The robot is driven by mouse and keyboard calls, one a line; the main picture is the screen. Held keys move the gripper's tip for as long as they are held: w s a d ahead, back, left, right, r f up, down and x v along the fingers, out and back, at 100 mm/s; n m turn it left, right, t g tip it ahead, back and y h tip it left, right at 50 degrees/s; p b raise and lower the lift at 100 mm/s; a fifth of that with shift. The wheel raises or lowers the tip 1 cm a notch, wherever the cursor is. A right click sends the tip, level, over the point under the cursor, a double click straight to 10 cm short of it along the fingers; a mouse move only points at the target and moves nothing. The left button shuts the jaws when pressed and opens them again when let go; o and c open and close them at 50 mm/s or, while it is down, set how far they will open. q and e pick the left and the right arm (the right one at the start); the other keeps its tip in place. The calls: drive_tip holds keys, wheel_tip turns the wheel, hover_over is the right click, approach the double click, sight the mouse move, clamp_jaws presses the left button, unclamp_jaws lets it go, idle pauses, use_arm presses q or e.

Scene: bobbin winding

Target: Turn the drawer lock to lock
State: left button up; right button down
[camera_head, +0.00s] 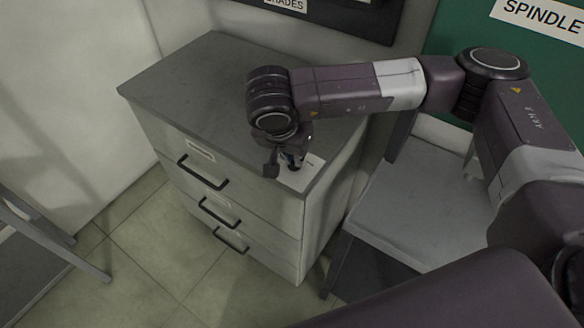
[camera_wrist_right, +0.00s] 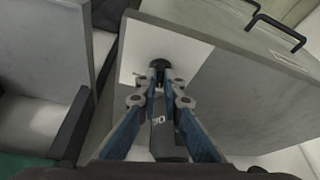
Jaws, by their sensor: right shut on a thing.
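The grey drawer cabinet (camera_head: 215,75) stands against the wall, with its drawers closed. The drawer lock shows as a small dark knob (camera_wrist_right: 159,65) on a white plate (camera_wrist_right: 142,64) near the cabinet's front right corner. The white plate also shows in the head view (camera_head: 309,173). My right gripper (camera_head: 292,160) reaches down over that corner. In the right wrist view its blue-sided fingers (camera_wrist_right: 160,80) are closed in on the dark knob. The knob's turn angle is hidden by the fingers. My left gripper is out of view.
Black bar handles (camera_head: 203,172) stick out from the drawer fronts. A light grey seat or low table (camera_head: 415,200) with dark legs stands right of the cabinet. The rest of the cabinet top is bare. The tiled floor (camera_head: 150,245) in front is clear.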

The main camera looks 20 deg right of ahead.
drive_tip(key=n+b, duration=0.2)
drive_tip(key=shift+d+f+y+b, duration=0.1)
drive_tip(key=shift+f+y+b, duration=0.05)
drive_tip(key=shift+y+b, duration=0.15)
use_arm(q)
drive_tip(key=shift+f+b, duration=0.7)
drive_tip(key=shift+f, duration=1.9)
use_arm(e)
drive_tip(key=shift+r+n+t, duration=0.25)
drive_tip(key=shift+n+t, duration=0.05)
drive_tip(key=shift+n, duration=0.3)
drive_tip(key=c, duration=2.1)
unclamp_jaws()
drive_tip(key=shift+s, duration=0.1)
drive_tip(key=v, duration=1.2)
drive_tip(key=shift+d, duration=0.15)
